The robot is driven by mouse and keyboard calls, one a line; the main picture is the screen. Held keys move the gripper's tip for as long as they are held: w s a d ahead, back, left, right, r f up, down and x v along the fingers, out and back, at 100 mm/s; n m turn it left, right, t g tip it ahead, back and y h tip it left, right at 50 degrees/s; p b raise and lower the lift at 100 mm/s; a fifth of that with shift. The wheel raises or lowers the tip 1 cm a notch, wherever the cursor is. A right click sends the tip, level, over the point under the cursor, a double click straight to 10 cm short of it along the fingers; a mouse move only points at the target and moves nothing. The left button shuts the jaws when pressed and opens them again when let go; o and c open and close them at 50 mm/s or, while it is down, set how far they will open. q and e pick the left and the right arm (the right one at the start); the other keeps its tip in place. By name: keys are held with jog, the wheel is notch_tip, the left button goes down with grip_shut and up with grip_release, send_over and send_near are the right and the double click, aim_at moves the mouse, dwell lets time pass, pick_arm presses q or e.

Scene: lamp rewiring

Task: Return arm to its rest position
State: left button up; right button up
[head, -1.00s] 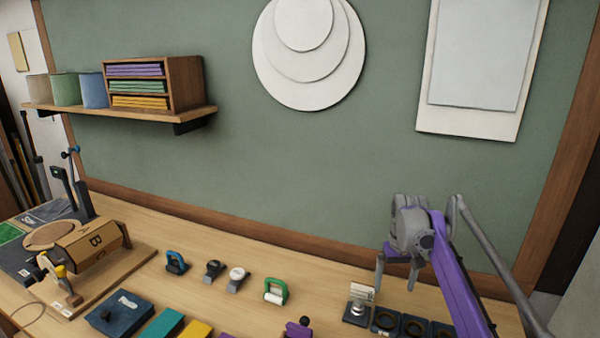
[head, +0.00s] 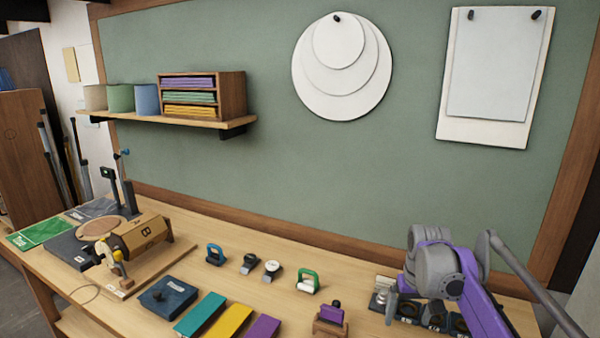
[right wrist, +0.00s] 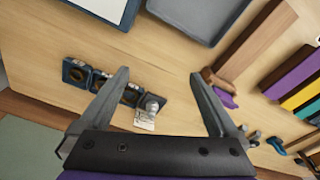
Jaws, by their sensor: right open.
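My right arm, purple and grey, reaches over the right end of the bench in the head view. Its right gripper (head: 404,306) points down in front of a row of dark blue sockets (head: 433,318), covering part of it. The right wrist view shows the right gripper (right wrist: 158,76) with its fingers wide apart and nothing between the tips. A small silver piece with a white tag (right wrist: 150,105) stands at the end of the sockets (right wrist: 102,82), apart from the fingers. My left gripper does not show.
On the bench stand a wooden fixture with a drum (head: 145,236), a dark blue box (head: 167,294), a green-handled piece (head: 307,281) and a purple block on a wooden stand (head: 331,317). Coloured strips (head: 230,322) lie near the front edge. A shelf (head: 160,118) juts from the wall.

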jog(key=s+a+f+t, duration=0.1)
jog(key=s+a+f, duration=0.1)
jog(key=s, duration=0.7)
jog(key=s+a+f+t, duration=0.2)
jog(key=s+f, duration=0.3)
jog(key=s, duration=0.3)
jog(key=s+a+f+t, duration=0.1)
jog(key=s+a+f, duration=0.2)
jog(key=s, duration=0.6)
jog(key=shift+s+a+f+n, duration=0.25)
jog(key=shift+s+f+n, duration=0.05)
jog(key=shift+f, duration=0.1)
